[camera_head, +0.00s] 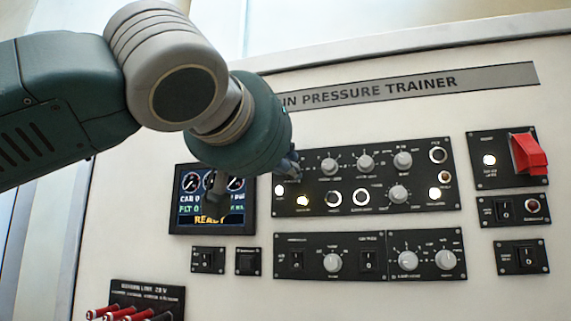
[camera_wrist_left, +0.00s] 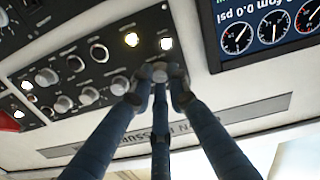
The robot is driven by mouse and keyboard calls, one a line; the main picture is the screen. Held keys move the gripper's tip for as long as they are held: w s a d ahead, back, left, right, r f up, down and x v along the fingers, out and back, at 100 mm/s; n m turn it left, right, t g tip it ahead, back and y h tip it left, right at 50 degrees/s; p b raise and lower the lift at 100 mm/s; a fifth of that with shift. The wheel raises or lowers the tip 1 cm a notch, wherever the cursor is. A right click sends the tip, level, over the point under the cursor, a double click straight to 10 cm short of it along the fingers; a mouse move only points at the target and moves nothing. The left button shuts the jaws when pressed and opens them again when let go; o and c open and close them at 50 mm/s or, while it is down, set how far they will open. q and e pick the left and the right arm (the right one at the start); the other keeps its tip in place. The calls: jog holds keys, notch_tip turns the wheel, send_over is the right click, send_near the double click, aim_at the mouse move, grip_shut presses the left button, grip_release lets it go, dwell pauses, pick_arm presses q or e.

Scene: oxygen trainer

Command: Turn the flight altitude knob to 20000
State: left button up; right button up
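My left arm reaches in from the left in the head view, and its gripper (camera_head: 292,165) is at the upper left of the main knob panel (camera_head: 345,207). In the left wrist view, which shows the panel upside down, the fingertips (camera_wrist_left: 160,75) are drawn close together around the spot at the end of the knob row. A small grey part shows between them, likely the knob there; whether they grip it is hidden. I cannot read which knob is flight altitude. The display (camera_head: 214,200) reads "READY" and has an "FLT 0" line, partly covered by my arm. My right gripper is not in view.
More grey knobs sit to the right, the nearest one (camera_head: 328,166) close to the fingers. Lit lamps (camera_head: 303,201) lie just below. A lower knob panel (camera_head: 370,257), a red guarded switch (camera_head: 528,152) and red-tipped plugs (camera_head: 125,312) stand farther off.

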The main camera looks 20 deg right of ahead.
pick_arm(q)
grip_shut()
jog(key=m+p, duration=0.3)
jog(key=m, duration=0.2)
jog(key=m+p, duration=0.4)
jog(key=m, duration=0.2)
jog(key=m+p, duration=0.3)
jog(key=m, duration=0.3)
jog(key=shift+r+y, duration=0.25)
jog(key=shift+y, duration=0.05)
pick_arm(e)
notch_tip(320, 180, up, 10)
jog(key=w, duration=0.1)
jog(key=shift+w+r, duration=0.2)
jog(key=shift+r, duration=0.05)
pick_arm(q)
jog(key=shift+a+m, duration=0.1)
jog(key=shift+m, duration=0.2)
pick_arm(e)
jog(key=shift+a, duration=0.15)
pick_arm(q)
jog(key=o, duration=0.7)
grip_release()
jog(key=shift+w, duration=0.1)
jog(key=shift+o, duration=0.5)
jog(key=shift+w+d+f, duration=0.15)
jog(key=shift+d+f, duration=0.05)
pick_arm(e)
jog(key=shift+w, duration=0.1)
